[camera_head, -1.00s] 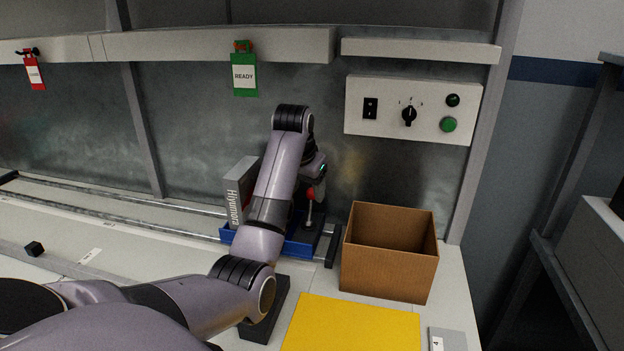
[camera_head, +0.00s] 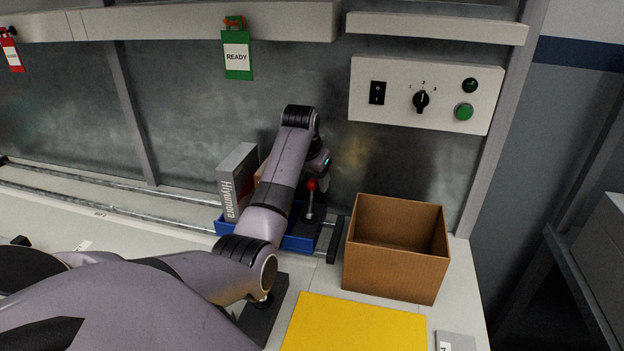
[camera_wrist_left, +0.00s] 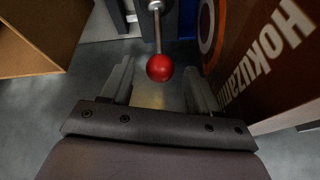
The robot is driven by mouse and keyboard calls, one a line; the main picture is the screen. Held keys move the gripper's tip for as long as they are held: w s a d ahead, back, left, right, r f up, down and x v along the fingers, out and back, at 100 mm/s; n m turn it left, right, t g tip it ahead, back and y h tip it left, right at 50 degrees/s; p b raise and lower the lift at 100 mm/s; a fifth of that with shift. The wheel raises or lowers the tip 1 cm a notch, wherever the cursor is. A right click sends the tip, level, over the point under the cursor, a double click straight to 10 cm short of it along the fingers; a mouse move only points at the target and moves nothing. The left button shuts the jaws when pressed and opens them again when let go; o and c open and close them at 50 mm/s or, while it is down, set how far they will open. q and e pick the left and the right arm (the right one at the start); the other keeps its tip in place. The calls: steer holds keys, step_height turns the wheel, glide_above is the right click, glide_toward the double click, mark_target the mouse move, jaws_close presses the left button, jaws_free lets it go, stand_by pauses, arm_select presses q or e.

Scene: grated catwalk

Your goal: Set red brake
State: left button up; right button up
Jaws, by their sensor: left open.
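The brake lever, a thin metal rod with a red ball knob (camera_head: 312,185), stands upright on the blue carriage (camera_head: 300,243). In the left wrist view the red knob (camera_wrist_left: 159,67) shows between the two fingers of my left gripper (camera_wrist_left: 159,78), with gaps on both sides. The gripper is open. In the head view my left arm reaches over the carriage and the gripper (camera_head: 319,166) is near the knob, its fingers mostly hidden. My right gripper is not in view.
A grey box (camera_head: 237,182) stands on the carriage; a dark red box (camera_wrist_left: 255,55) is close beside the fingers. An open cardboard box (camera_head: 395,270) stands right of the lever. Rails (camera_head: 110,207) run left. A switch panel (camera_head: 425,95) hangs behind.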

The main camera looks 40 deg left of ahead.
arm_select(q)
steer(key=shift+w+a+f, duration=0.1)
steer(key=shift+w+f, duration=0.1)
steer(key=shift+f, duration=0.3)
steer(key=c, duration=1)
